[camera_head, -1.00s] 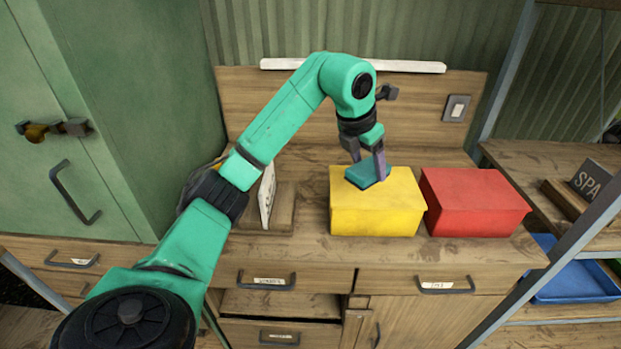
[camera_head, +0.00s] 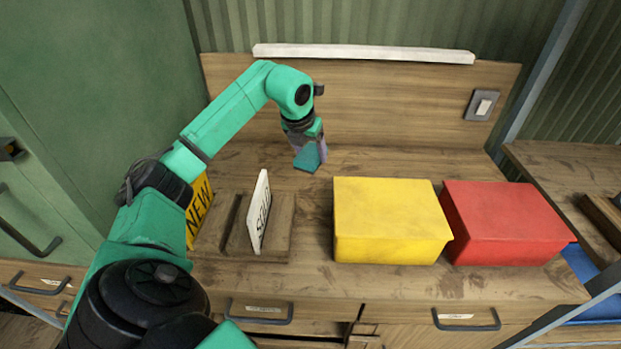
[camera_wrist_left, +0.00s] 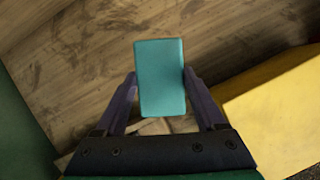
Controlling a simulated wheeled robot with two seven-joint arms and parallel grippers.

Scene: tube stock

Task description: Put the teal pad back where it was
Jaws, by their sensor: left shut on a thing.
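The teal pad (camera_head: 306,159) is a small flat block held in my left gripper (camera_head: 311,150), behind and left of the yellow box in the head view. In the left wrist view the pad (camera_wrist_left: 160,78) sits between the two purple fingers of my left gripper (camera_wrist_left: 160,88), which are shut on its sides. It appears above the wooden worktop (camera_head: 310,225); the exact gap is hard to tell. My right gripper is not in view.
A yellow box (camera_head: 389,225) and a red box (camera_head: 505,230) stand side by side on the worktop. A white sign (camera_head: 259,212) stands in a wooden holder at left, beside a yellow "NEW" sign (camera_head: 199,211). Bare worktop lies behind the boxes.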

